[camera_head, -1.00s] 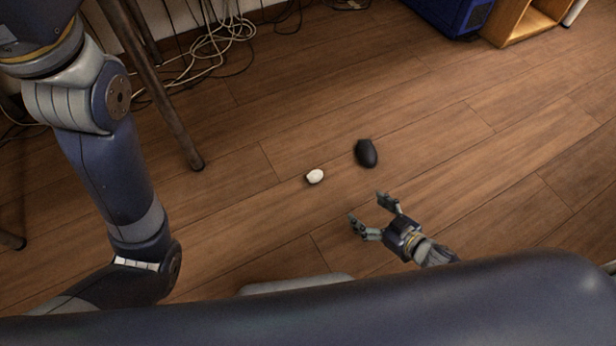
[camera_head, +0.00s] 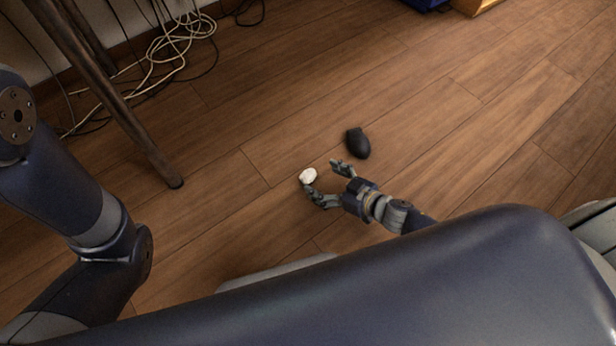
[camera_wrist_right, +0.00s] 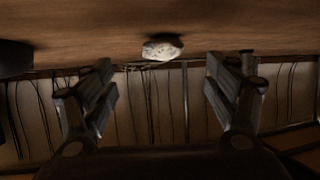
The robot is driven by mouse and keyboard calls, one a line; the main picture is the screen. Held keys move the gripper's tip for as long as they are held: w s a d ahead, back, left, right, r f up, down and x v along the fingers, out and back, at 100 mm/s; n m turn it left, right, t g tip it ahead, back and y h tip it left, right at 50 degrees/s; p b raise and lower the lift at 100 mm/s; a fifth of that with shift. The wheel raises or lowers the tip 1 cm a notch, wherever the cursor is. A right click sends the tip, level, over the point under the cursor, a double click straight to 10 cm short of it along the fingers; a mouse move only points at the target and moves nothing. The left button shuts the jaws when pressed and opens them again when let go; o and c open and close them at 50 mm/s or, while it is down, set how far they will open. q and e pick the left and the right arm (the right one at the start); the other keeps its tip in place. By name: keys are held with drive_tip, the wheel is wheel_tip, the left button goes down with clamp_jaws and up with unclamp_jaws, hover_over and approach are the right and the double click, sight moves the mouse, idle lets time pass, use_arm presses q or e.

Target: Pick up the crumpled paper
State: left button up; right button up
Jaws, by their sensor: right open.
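The crumpled paper (camera_head: 308,175) is a small white ball on the wooden floor in the head view. It also shows in the right wrist view (camera_wrist_right: 162,50), upper middle, between the lines of the two fingers and beyond their tips. My right gripper (camera_head: 322,176) is open with nothing between its fingers. In the head view its fingertips are close to the paper, one tip just below it; I cannot tell whether it touches. In the wrist view the open fingers (camera_wrist_right: 160,80) stand wide apart. My left gripper is not in view; only my left arm shows.
A black computer mouse (camera_head: 357,143) lies on the floor just right of the paper and close to my right gripper. A dark table leg (camera_head: 150,150) stands at the left. Tangled cables (camera_head: 165,60) lie along the wall. The floor at the right is clear.

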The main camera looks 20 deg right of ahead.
sight(310, 175)
drive_tip(key=b+x, duration=0.2)
drive_tip(key=x, duration=0.1)
drive_tip(key=shift+a+f+b, duration=0.15)
drive_tip(key=shift+a+b, duration=0.1)
drive_tip(key=shift+b, duration=0.05)
drive_tip(key=shift+w+a+f+b, duration=0.15)
drive_tip(key=shift+w+a+b, duration=0.2)
drive_tip(key=shift+w, duration=0.2)
drive_tip(key=c, duration=0.8)
